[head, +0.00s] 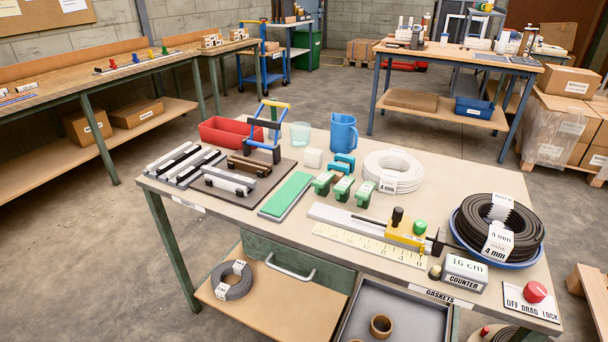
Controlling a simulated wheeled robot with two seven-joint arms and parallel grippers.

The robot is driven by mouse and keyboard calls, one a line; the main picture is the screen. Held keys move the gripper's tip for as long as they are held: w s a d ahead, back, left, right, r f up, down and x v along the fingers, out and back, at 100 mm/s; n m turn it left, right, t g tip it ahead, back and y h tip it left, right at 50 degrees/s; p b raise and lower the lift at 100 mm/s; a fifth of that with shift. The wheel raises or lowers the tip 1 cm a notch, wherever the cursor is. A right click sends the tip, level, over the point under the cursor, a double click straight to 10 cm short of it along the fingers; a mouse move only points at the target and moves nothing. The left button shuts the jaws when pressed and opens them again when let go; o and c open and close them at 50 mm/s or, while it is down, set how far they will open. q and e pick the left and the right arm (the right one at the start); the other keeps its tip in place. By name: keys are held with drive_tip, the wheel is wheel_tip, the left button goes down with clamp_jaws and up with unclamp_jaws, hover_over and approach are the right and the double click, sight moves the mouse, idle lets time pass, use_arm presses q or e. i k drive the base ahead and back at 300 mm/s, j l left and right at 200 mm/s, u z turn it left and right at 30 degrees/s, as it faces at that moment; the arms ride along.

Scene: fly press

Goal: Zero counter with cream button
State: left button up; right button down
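The counter (465,274) is a small grey box near the front right edge of the table. Its display reads 16 cm and its front label reads COUNTER. A small cream-topped button (435,270) sits beside its left side, low and close to the table edge. Neither of my grippers is in the head view.
A yellow slide block (405,234) with black and green knobs stands on a rail behind the counter, with a ruler (370,243) beside it. A black coil (500,222) lies in a blue dish to the right. A red knob (535,291) stands on a drag-lock plate. An open drawer (400,312) is below.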

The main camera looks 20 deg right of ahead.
sight(436, 269)
drive_tip(key=z, duration=1.4)
